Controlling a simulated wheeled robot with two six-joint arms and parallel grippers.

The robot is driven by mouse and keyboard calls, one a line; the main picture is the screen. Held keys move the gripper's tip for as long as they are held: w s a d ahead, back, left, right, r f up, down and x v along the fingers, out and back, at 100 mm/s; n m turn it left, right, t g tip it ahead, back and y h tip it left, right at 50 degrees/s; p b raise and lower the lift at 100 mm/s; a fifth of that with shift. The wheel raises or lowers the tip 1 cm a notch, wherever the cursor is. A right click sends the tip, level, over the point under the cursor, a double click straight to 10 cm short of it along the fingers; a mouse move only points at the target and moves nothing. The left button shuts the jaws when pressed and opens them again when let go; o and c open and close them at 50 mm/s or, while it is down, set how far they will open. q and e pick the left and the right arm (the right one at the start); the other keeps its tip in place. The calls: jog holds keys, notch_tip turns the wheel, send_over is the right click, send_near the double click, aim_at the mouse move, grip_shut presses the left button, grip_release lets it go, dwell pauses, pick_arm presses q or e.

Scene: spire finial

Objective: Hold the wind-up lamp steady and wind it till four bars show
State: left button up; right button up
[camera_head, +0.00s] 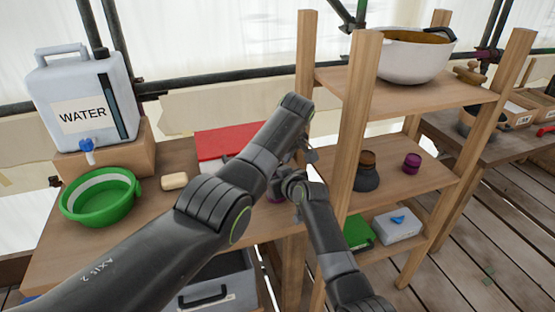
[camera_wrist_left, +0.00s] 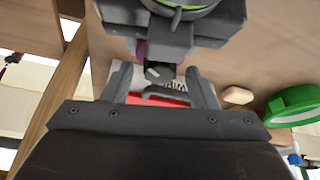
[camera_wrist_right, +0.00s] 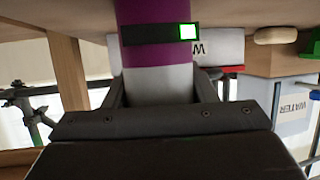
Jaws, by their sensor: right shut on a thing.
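The wind-up lamp (camera_wrist_right: 158,57) is purple with a pale grey part and a black band, where one green block (camera_wrist_right: 187,32) is lit at the right end. My right gripper (camera_wrist_right: 163,95) is shut around its pale part. In the head view my arms hide most of the lamp; a bit of purple (camera_head: 275,195) shows beside my right gripper (camera_head: 290,182). My left gripper (camera_wrist_left: 163,90) has its fingers apart, with a small grey knob (camera_wrist_left: 153,73) seen between or beyond them. I cannot tell whether they touch it.
A red-lidded box (camera_head: 218,141) lies behind my arms on the wooden table (camera_head: 150,215). A soap bar (camera_head: 174,181), green basin (camera_head: 98,196) and water canister (camera_head: 75,98) stand left. A wooden shelf (camera_head: 361,130) with a pot (camera_head: 408,62) stands close on the right.

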pick_arm(q)
jog(key=c, duration=0.9)
jog(key=shift+m+h, duration=0.7)
jog(key=shift+m, duration=0.9)
jog(key=shift+c, duration=0.2)
jog(key=o, duration=1)
jog(key=shift+r, duration=0.1)
jog(key=v, duration=1.1)
jog(key=shift+s+d+r, duration=0.1)
jog(key=shift+s+r, duration=0.2)
jog(key=shift+s, duration=0.15)
